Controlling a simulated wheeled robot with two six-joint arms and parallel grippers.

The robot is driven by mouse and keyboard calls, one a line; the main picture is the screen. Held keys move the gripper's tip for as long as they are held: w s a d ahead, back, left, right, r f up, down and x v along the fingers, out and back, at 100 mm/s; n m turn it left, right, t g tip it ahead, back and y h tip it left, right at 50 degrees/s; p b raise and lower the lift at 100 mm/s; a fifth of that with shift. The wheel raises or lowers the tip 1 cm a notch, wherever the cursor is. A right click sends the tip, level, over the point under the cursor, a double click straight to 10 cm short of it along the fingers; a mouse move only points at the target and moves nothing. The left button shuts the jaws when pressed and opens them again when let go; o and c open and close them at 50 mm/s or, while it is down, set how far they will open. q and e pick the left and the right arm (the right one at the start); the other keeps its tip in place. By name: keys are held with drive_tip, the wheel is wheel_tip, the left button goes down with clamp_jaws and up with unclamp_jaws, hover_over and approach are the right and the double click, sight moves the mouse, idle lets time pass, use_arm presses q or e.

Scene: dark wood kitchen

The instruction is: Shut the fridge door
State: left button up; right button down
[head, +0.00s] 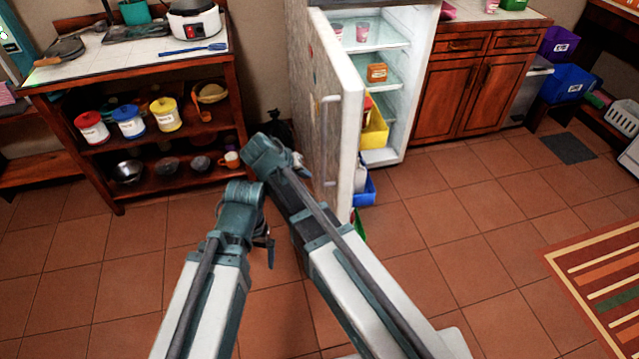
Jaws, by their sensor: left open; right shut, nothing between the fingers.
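The white fridge (418,60) stands at the back with its door (340,125) swung wide open toward me. The door's outer face and handle (328,100) face left, and its inner shelves face right. My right gripper (300,162) is shut and empty, on the outer-face side of the door, low and close to it in the picture. Whether it touches the door cannot be told. My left gripper (268,250) is open and empty, nearer to me and further left, apart from the door. Its fingers show small and dark.
A yellow bin (375,130) and a blue bin (366,190) are on the door's inner side. A wooden shelf unit (117,205) with canisters stands left, and brown cabinets (470,95) right. Tiled floor (450,220) is free right of the door. A striped rug (600,290) lies further right.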

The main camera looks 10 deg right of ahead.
drive_tip(key=b, duration=0.8)
approach(337, 183)
wheel_tip(337, 183, down, 4)
drive_tip(key=w+a, duration=0.2)
drive_tip(key=shift+s+d+r, duration=0.1)
drive_tip(key=shift+d+r, duration=0.05)
drive_tip(key=shift+d, duration=0.9)
drive_tip(key=shift+s+d+r, duration=0.1)
drive_tip(key=shift+d, duration=0.95)
